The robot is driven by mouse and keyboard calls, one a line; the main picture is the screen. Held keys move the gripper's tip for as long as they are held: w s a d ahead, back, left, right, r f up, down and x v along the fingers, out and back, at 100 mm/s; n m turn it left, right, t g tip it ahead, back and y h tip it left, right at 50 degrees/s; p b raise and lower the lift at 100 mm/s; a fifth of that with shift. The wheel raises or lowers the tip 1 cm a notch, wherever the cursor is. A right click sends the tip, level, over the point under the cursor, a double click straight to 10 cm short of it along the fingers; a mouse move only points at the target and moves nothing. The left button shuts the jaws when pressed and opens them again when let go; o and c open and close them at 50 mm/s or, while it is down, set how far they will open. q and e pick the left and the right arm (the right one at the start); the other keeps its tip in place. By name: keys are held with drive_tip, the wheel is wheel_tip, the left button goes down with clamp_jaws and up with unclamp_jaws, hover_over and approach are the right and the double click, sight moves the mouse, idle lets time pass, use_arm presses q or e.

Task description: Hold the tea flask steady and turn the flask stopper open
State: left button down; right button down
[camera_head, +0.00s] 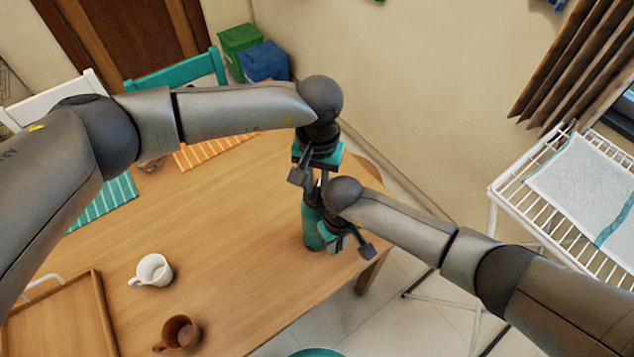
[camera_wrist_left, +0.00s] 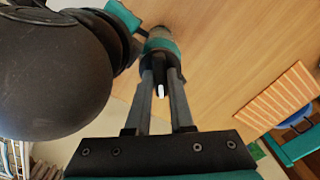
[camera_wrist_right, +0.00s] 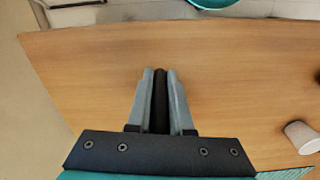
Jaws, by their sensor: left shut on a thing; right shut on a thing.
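The tea flask (camera_head: 312,228) is a teal cylinder, upright near the table's right edge. Its teal side (camera_wrist_left: 164,46) also shows in the left wrist view. My left gripper (camera_head: 320,188) is above it, shut on the dark flask stopper (camera_wrist_left: 158,64) at its top; the fingers partly hide the stopper. My right gripper (camera_head: 338,238) is lower, beside the flask body and partly hidden by my own arm. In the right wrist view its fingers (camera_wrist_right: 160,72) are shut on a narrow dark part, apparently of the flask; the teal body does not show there.
A white mug (camera_head: 152,271), a brown mug (camera_head: 178,333) and a wooden tray (camera_head: 103,302) are on the left of the table (camera_head: 235,235). Striped placemats lie at the far side, near chairs. A white drying rack (camera_head: 510,190) stands at the right.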

use_arm(q)
drive_tip(key=shift+n, duration=0.4)
use_arm(e)
drive_tip(key=shift+d, duration=0.1)
use_arm(q)
drive_tip(key=n, duration=0.4)
drive_tip(key=shift+w+a+n, duration=0.1)
drive_tip(key=shift+n, duration=0.3)
drive_tip(key=n, duration=0.4)
drive_tip(key=shift+n, duration=0.4)
drive_tip(key=c, duration=0.8)
unclamp_jaws()
drive_tip(key=shift+r, duration=0.1)
